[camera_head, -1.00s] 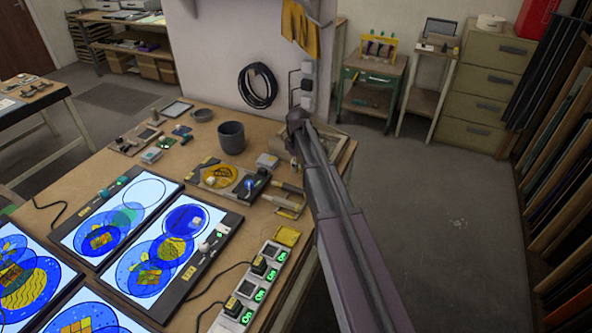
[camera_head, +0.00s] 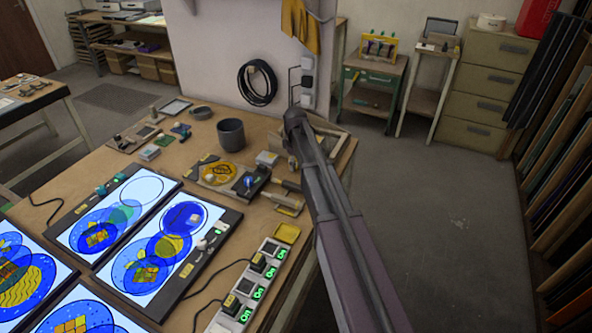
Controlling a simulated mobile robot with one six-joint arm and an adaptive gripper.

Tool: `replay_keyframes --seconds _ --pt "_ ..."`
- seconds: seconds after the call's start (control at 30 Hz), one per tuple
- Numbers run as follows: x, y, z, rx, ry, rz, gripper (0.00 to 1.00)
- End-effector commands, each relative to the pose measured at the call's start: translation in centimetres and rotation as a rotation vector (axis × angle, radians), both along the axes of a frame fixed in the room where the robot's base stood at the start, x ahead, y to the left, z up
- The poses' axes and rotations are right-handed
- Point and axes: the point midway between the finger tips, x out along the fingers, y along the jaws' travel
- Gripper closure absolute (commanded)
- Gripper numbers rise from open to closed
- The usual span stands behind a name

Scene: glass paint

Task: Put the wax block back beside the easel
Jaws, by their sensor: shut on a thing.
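My arm rises from the lower right, and its dark rounded joint is over the back right of the bench. My gripper is not visible; whatever it holds is hidden with it. I cannot pick out the wax block for certain. A pale wooden frame (camera_head: 341,143) at the back right corner of the bench, partly behind my arm, may be the easel. A small pale block (camera_head: 267,158) sits just left of it; I cannot tell what it is.
Lit light panels (camera_head: 113,217) with coloured glass discs fill the bench's left front. A dark grey pot (camera_head: 231,135) stands behind. A power strip (camera_head: 248,290) with cables lies at the right edge. The floor (camera_head: 440,210) right of my arm is clear.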

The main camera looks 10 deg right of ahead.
Motion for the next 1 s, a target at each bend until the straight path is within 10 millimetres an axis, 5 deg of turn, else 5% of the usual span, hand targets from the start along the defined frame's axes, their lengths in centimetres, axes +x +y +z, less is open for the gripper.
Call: replay_keyframes --seconds 0.7,0.73,0.8,0.83,1.0 --pt "0.0 0.01 -1.61 0.0 0.0 0.0 0.91" --pt "0.0 0.01 -1.53 0.0 0.0 0.0 0.47" --pt "0.0 0.01 -1.48 0.0 0.0 0.0 0.26" --pt "0.0 0.01 -1.48 0.0 0.0 0.0 0.18" --pt "0.0 0.03 -1.48 0.0 0.0 0.001 0.18"
